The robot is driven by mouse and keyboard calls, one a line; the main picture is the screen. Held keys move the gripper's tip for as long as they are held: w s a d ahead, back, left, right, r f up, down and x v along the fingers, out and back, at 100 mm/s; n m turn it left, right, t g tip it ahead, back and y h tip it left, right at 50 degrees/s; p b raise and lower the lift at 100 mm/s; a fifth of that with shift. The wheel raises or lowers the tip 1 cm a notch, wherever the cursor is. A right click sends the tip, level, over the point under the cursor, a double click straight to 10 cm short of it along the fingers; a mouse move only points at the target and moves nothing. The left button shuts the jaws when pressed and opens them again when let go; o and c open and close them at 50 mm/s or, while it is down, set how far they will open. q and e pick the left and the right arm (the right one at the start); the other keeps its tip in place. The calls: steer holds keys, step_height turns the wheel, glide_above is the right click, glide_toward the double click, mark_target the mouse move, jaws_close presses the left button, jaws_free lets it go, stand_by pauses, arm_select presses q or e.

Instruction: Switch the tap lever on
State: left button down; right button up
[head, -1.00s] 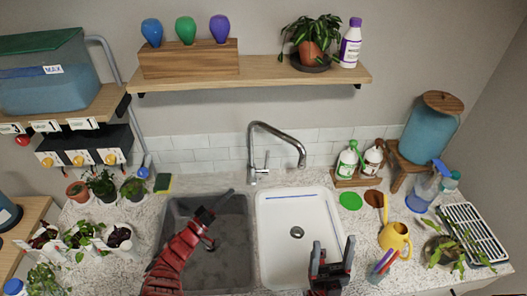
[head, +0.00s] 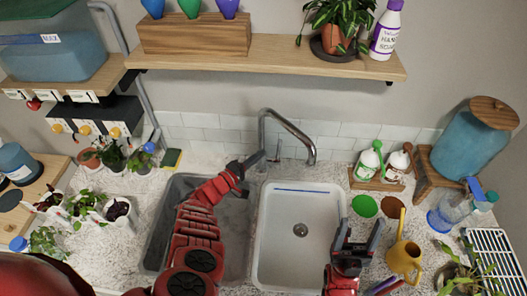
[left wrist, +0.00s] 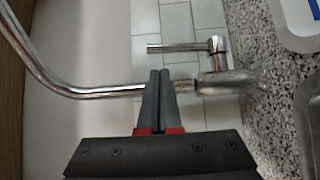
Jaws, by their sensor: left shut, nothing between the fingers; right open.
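The chrome tap (head: 293,130) stands behind the two sinks with its spout curving to the right. Its lever shows in the left wrist view (left wrist: 178,47) as a thin bar standing out from the tap body (left wrist: 217,57). My left gripper (head: 257,158) is shut and empty, beside the tap's base. In the left wrist view its fingertips (left wrist: 160,73) overlap the tap's pipe and lie just short of the lever; contact cannot be told.
Soap bottles (head: 370,160) stand right of the tap, with a yellow watering can (head: 404,258) in front of them. Potted plants (head: 118,208) stand left of the grey sink (head: 157,235). A wooden shelf (head: 270,55) hangs above the tap.

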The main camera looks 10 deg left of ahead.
arm_select(q)
steer(key=b, duration=0.7)
glide_above(273, 157)
steer(key=shift+s+f, duration=0.1)
steer(key=shift+s, duration=0.1)
steer(key=shift+w+d, duration=0.1)
steer(key=shift+w, duration=0.1)
steer(key=shift+r, duration=0.3)
steer(key=shift+s, duration=0.1)
